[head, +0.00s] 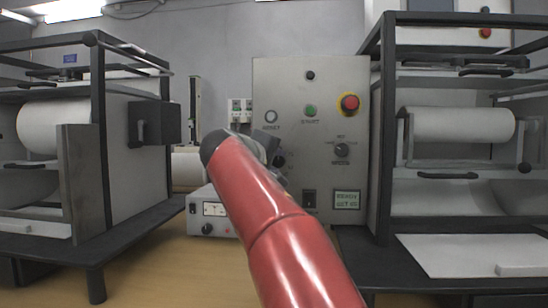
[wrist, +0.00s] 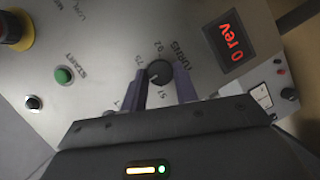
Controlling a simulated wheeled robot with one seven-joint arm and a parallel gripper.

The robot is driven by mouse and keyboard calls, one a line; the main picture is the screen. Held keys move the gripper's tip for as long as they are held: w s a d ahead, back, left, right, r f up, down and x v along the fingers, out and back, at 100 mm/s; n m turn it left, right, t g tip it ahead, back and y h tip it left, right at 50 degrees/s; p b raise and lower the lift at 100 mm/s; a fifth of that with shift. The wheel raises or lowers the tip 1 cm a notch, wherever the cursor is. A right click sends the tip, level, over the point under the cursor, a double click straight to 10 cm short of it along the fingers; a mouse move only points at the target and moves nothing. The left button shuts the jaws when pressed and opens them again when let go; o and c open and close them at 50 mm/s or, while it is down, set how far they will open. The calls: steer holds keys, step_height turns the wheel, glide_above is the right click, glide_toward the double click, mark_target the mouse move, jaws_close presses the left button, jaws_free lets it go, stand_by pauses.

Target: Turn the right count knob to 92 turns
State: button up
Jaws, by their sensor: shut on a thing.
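A dark round knob (wrist: 158,72) labelled TURNS, with 51, 75 and 92 printed around it, is on the grey panel in the wrist view. My gripper (wrist: 161,84) is shut on it, with one finger on each side. A short white pointer line shows on the knob's face on the 51 and 75 side; its exact reading is hard to tell. The display (wrist: 231,37) beside the knob reads "0 rev" in red. In the head view my red arm hides most of the knob area on the control panel (head: 330,85).
The panel also has a green START button (head: 310,111), a red emergency stop (head: 349,103), another selector knob (head: 342,150) and a small screen (head: 347,199). A meter box (head: 212,222) stands at its left. Framed machines stand on both sides.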

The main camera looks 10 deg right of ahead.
steer(key=m, duration=0.1)
steer(key=m+y, duration=0.1)
steer(key=m+y+p, duration=0.1)
steer(key=m, duration=0.1)
steer(key=shift+d, duration=0.25)
steer(key=m+y, duration=0.1)
steer(key=m, duration=0.1)
steer(key=m+y, duration=0.2)
steer(key=shift+s+d, duration=0.15)
steer(key=shift+d, duration=0.05)
steer(key=m+y+b, duration=0.1)
steer(key=m, duration=0.1)
steer(key=m+t+y+b, duration=0.1)
steer(key=m+y, duration=0.1)
steer(key=shift+d+f+m, duration=0.2)
steer(key=shift+m, duration=0.2)
steer(key=shift+m+t+y+b, duration=0.9)
steer(key=shift+m+y+b, duration=0.15)
steer(key=shift+m, duration=0.75)
steer(key=o, duration=1)
steer(key=shift+c, duration=0.2)
steer(key=shift+s+r, duration=0.1)
steer(key=shift+s, duration=0.05)
